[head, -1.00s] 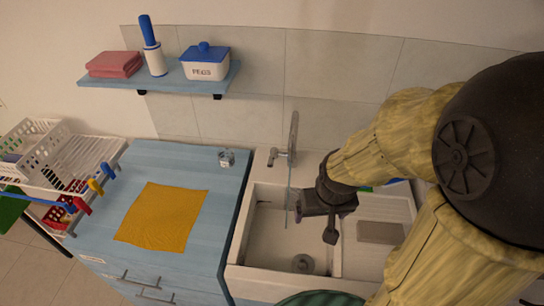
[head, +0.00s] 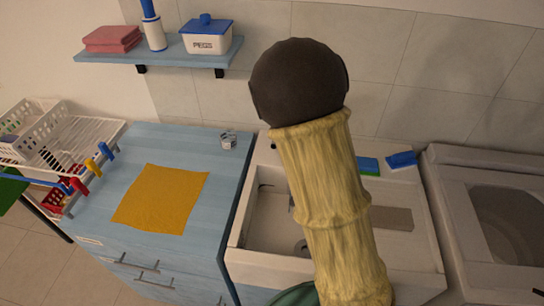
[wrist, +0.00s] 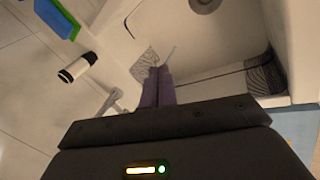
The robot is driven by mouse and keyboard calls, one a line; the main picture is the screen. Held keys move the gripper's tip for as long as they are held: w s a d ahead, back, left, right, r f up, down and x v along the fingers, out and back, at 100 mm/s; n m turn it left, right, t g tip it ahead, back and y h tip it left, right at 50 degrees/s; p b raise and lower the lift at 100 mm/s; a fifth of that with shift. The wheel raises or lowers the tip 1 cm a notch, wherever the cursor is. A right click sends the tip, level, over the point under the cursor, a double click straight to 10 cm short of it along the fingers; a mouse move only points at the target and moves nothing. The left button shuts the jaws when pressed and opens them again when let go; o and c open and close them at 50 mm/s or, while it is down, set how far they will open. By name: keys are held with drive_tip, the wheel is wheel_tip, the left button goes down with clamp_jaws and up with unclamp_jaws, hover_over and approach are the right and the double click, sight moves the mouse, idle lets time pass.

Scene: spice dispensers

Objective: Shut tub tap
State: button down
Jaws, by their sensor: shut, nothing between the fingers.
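The tub (head: 236,256) stands right of the blue cabinet in the head view; its basin wall also shows in the wrist view (wrist: 225,60). My arm covers the tap and my gripper in the head view. In the wrist view my gripper (wrist: 158,72) is shut and empty, its fingers pointing over the basin. A pale grey metal piece (wrist: 113,100), seemingly part of the tap, lies just left of the fingers. A thin light-blue line, perhaps water, shows beyond the fingertips. I cannot tell whether the fingers touch the tap.
A drain (wrist: 203,4) is in the basin. A blue and green sponge (wrist: 58,18) and a black-and-white cylinder (wrist: 76,68) are near the tub's rim. The blue cabinet (head: 190,145) carries a yellow cloth (head: 160,198) and a small glass (head: 228,140). A white machine (head: 455,190) stands right.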

drive_tip(key=w+a+f+n+t+h+b, duration=0.2)
drive_tip(key=w+a+f+n+t+b, duration=0.15)
drive_tip(key=w+f+n, duration=0.55)
drive_tip(key=w+a+r+n+t+y+b, duration=0.1)
drive_tip(key=w+a+r+n+t, duration=0.1)
drive_tip(key=n, duration=0.4)
drive_tip(key=w+a+r+n+t+y+b, duration=0.1)
drive_tip(key=a+r+n+t, duration=0.2)
drive_tip(key=a+n, duration=0.2)
drive_tip(key=shift+w+a+n+b, duration=0.2)
drive_tip(key=shift+w+n+b, duration=0.15)
drive_tip(key=shift+n, duration=0.25)
drive_tip(key=shift+w, duration=0.1)
drive_tip(key=w+d+p, duration=0.2)
drive_tip(key=w+p, duration=0.1)
drive_tip(key=w, duration=0.6)
drive_tip(key=shift+d, duration=0.2)
drive_tip(key=shift+r+p, duration=0.1)
drive_tip(key=shift+p, duration=0.25)
